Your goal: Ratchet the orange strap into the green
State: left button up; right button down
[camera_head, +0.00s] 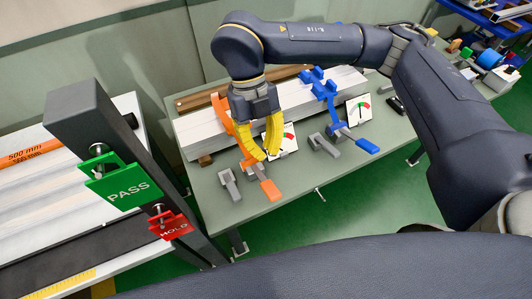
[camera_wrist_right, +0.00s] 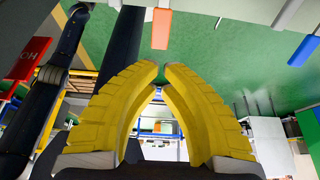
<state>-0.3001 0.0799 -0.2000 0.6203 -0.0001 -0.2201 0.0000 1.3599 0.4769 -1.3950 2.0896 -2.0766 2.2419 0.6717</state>
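The orange strap (camera_head: 222,112) runs over the stack of pale profiles and ends in an orange lever (camera_head: 270,189) at the table's front; the lever's tip also shows in the right wrist view (camera_wrist_right: 162,28), beyond my fingertips. Its gauge (camera_head: 288,138), a white card with red and green, stands beside the strap, partly hidden by my right gripper (camera_head: 267,153). The needle cannot be read. My right gripper's yellow fingers come almost together at the tips in the wrist view (camera_wrist_right: 163,70), with nothing seen between them. It is above and behind the lever. My left gripper is out of view.
A blue strap (camera_head: 326,92) with a blue lever (camera_head: 367,146) and its own gauge (camera_head: 359,109) is to the right. Grey clamps (camera_head: 229,184) lie near the table's front edge. A dark post with PASS (camera_head: 128,190) and HOLD (camera_head: 171,226) signs stands left.

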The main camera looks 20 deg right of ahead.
aim_at(274, 193)
jog(key=x, duration=1.2)
jog(key=shift+f, duration=0.1)
